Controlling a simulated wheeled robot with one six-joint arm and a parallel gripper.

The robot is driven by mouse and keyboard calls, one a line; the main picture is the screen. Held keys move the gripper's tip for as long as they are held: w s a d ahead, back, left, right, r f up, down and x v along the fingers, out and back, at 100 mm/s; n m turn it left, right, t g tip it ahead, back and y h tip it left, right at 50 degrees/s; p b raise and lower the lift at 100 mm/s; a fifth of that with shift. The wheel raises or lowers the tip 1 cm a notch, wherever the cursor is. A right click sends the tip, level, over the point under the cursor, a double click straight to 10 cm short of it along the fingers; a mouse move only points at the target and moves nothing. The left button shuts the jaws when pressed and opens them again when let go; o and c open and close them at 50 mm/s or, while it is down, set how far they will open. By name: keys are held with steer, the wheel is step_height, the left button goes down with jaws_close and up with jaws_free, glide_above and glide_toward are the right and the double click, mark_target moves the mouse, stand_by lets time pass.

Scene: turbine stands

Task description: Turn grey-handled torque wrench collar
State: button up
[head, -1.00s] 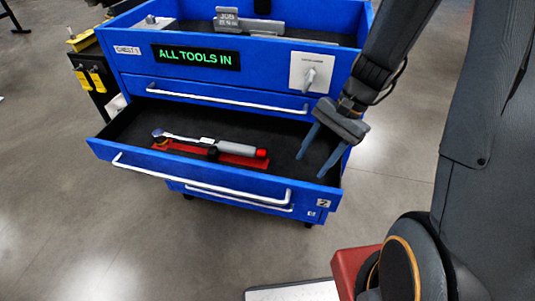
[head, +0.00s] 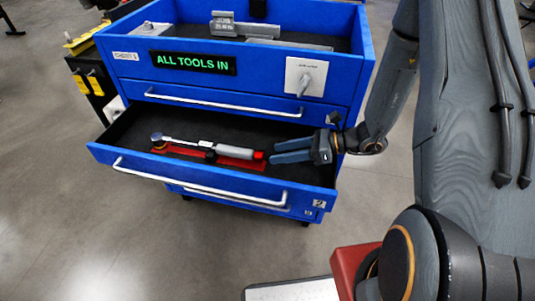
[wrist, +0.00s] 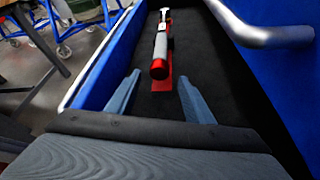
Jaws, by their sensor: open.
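The grey-handled torque wrench (head: 200,145) lies in the open drawer on a red holder (head: 240,162). Its round ratchet head is at the left and its red collar end (head: 258,155) is at the right. In the wrist view the wrench (wrist: 161,45) points away from me, with the red collar end (wrist: 159,69) nearest. My gripper (head: 271,152) is inside the drawer at the right, pointing left, at the wrench's collar end. In the wrist view my gripper (wrist: 158,92) is open, its blue fingers either side of the wrench's line and short of the collar. Nothing is between the fingers.
The blue tool chest has an open drawer (head: 130,160) with a white front handle (head: 200,188). A closed drawer handle (head: 220,103) runs above it. The drawer's dark floor is otherwise clear.

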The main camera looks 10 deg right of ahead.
mark_target(263, 157)
steer(key=x, duration=0.5)
steer(key=shift+p, duration=0.4)
steer(key=c, duration=1.1)
steer(key=shift+o, duration=0.2)
steer(key=shift+s+n+t, duration=0.1)
steer(key=shift+n+t, duration=0.2)
steer(key=shift+s+a+n+t+h+b, duration=0.1)
steer(key=shift+n+t+h+b, duration=0.3)
steer(key=shift+n, duration=0.5)
steer(key=shift+s+n+t+b, duration=0.15)
steer(key=shift+n+t+b, duration=0.8)
steer(key=shift+n, duration=0.25)
